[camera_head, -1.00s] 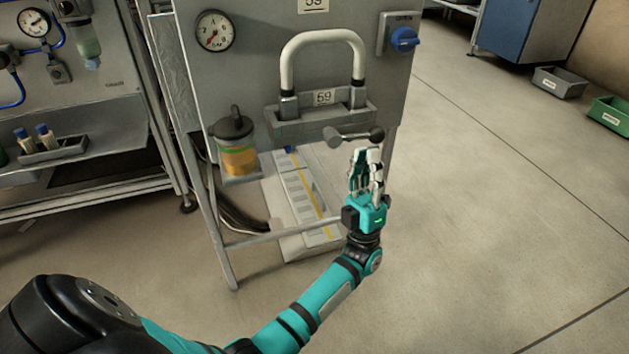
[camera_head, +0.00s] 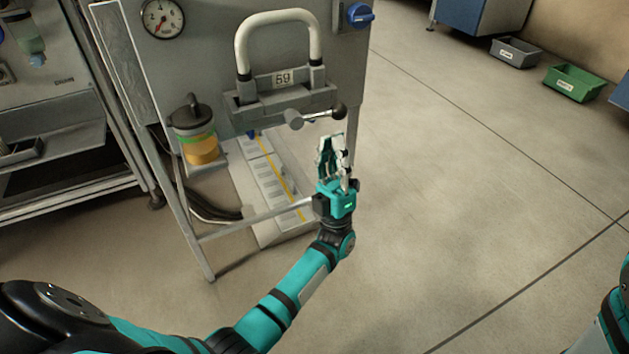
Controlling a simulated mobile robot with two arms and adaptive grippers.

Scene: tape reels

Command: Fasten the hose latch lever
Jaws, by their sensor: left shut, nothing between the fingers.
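The hose latch lever (camera_head: 318,115) is a short grey bar with a dark round knob at its right end. It lies nearly level under the grey dock block (camera_head: 285,103), which is fixed to the front of a panel. A white hose loop (camera_head: 281,22) stands in the block, with both dark ends down in it. My left gripper (camera_head: 333,145) is shut and empty, fingers pointing up, just below the lever's knob in the picture. A small gap shows between them. Only part of my right arm shows at the lower right edge, with its gripper out of view.
A gauge (camera_head: 162,17) and a blue knob (camera_head: 360,14) are on the panel. A jar of amber liquid (camera_head: 200,145) hangs at its left. Frame legs and a low rail (camera_head: 245,222) stand below. The floor to the right is clear up to the grey and green bins (camera_head: 571,83).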

